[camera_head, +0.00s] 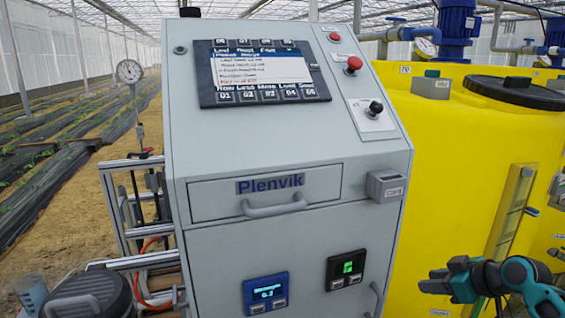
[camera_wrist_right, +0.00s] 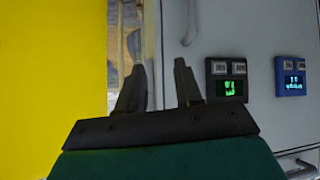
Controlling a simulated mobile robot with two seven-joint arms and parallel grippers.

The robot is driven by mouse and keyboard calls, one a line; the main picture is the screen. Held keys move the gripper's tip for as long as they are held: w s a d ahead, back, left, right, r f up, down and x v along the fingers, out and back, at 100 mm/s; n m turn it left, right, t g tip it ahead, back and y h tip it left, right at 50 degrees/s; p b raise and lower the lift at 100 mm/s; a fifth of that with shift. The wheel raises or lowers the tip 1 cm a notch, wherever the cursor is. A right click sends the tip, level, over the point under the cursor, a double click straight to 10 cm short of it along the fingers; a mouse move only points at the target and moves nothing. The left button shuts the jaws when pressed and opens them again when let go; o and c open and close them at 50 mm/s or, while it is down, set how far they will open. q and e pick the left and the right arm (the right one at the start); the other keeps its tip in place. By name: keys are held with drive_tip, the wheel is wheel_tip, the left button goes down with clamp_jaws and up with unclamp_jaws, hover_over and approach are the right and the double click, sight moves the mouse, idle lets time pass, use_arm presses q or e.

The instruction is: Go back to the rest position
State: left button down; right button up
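My right gripper (camera_head: 430,280) is at the lower right in the head view, in front of the yellow tank (camera_head: 455,190) and to the right of the grey control cabinet (camera_head: 215,240). In the right wrist view my right gripper (camera_wrist_right: 158,82) has its two dark fingers apart, with nothing between them. It seems clear of the cabinet and the tank. My left gripper is in neither view.
The cabinet carries a screen (camera_head: 262,72), a drawer handle (camera_head: 273,206), a small grey holder (camera_head: 386,186) and two lit displays, blue (camera_head: 267,293) and green (camera_head: 346,269). A dark-lidded container (camera_head: 85,290) and a metal frame stand at left.

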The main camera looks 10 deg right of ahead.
drive_tip(key=s+a+f+m+h, duration=0.1)
drive_tip(key=s+a+f, duration=0.4)
drive_tip(key=a+f, duration=0.45)
drive_tip(key=s+a+f, duration=0.2)
drive_tip(key=s+a, duration=0.4)
drive_tip(key=a, duration=0.3)
drive_tip(key=s+a+f+m+t+p, duration=0.1)
drive_tip(key=s+a+f, duration=0.2)
drive_tip(key=s+a, duration=0.3)
drive_tip(key=a, duration=0.3)
drive_tip(key=shift+s+a, duration=0.2)
drive_tip(key=shift+f, duration=0.1)
